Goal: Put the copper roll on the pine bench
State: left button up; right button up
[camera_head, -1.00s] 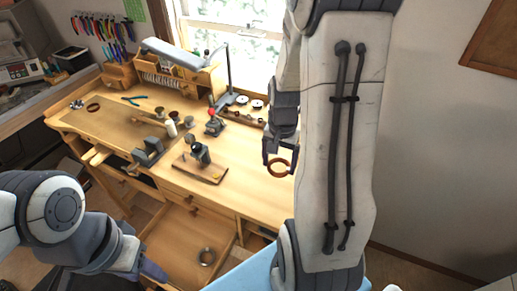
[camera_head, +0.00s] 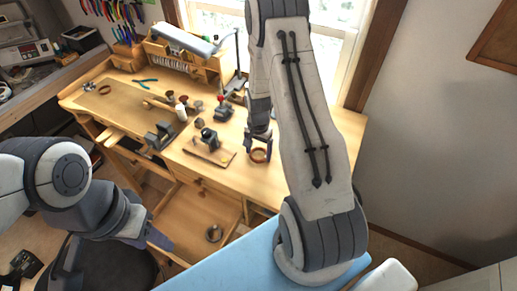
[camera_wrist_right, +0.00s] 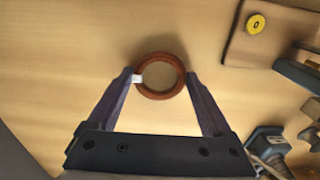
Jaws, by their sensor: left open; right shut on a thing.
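The copper roll (camera_head: 261,156) is a reddish-brown ring, seen at the right part of the pine bench (camera_head: 235,180). My right gripper (camera_head: 259,145) is shut on it. In the right wrist view the copper roll (camera_wrist_right: 160,95) sits between the two fingertips, with a small white label on its left side and bench wood below it. It is low over or on the bench top; I cannot tell whether it touches. My left gripper (camera_head: 158,239) is open and empty, low in front of the bench, partly hidden by its own arm.
A small vise on a wooden board (camera_head: 205,153) stands left of the copper roll. A pale blue surface (camera_head: 225,268) is at the front. Bench wood around the roll is clear.

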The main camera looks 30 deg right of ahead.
jog(key=shift+f, duration=0.15)
jog(key=shift+f, duration=0.2)
jog(key=o, duration=1.2)
jog(key=shift+r, duration=0.15)
